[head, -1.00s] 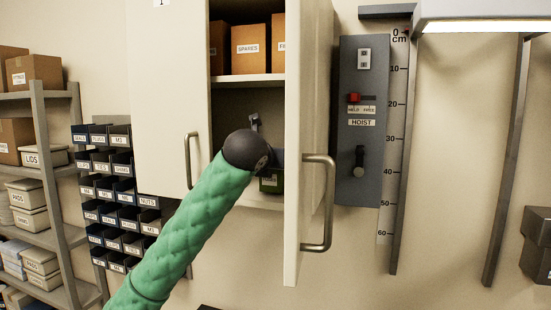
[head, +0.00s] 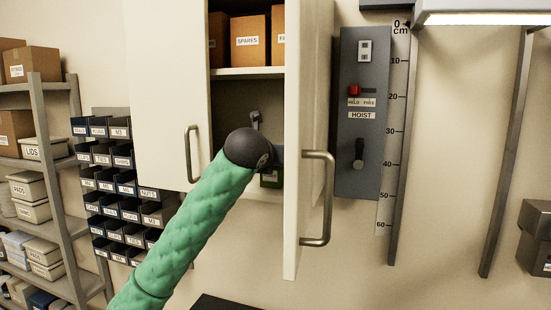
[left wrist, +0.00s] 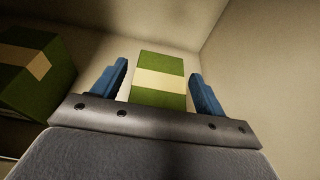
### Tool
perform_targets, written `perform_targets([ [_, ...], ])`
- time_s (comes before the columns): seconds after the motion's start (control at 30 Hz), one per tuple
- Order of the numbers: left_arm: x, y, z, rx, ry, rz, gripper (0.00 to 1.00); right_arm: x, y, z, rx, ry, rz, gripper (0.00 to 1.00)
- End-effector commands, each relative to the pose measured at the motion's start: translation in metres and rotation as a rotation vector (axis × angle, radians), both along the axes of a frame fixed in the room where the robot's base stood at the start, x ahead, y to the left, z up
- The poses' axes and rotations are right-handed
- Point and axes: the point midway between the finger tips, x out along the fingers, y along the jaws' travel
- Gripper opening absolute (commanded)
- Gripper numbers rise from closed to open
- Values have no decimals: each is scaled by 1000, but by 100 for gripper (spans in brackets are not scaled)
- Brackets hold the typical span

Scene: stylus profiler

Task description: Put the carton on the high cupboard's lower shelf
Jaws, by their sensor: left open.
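A green carton with a cream band (left wrist: 159,80) stands in the left wrist view, between and just beyond the blue fingers of my left gripper (left wrist: 158,68). The fingers are open, one on either side, with gaps showing. A second green carton with a tan band (left wrist: 36,68) is at the left of that view. In the head view my green-sleeved left arm reaches into the high cupboard's lower compartment (head: 232,98). The wrist hides most of the gripper.
The cupboard's right door (head: 294,220) stands open beside my arm, its handle (head: 325,200) sticking out. Brown boxes (head: 250,40) fill the upper shelf. A grey hoist panel (head: 362,150) is on the wall to the right. Small bins (head: 115,180) hang at left.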

Motion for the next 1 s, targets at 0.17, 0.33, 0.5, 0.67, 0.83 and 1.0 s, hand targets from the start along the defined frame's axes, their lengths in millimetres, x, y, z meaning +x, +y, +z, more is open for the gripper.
perform_targets([
  [0.17,0,0,3,-1,-1,0,72,0,0,0,0,0,0,36],
  [0.33,-19,7,5,1,-5,1,72,-1,1,-18,1,0,0,36],
  [0.5,-46,16,13,2,-6,1,72,-1,2,-38,2,0,0,36],
  [0.67,-70,24,22,1,-5,1,72,34,9,-42,6,-24,0,36],
  [0.83,-89,29,29,0,-3,1,72,62,14,-40,9,-42,0,36],
  [1.0,-103,34,35,1,-1,0,72,81,18,-37,11,-54,0,36],
])
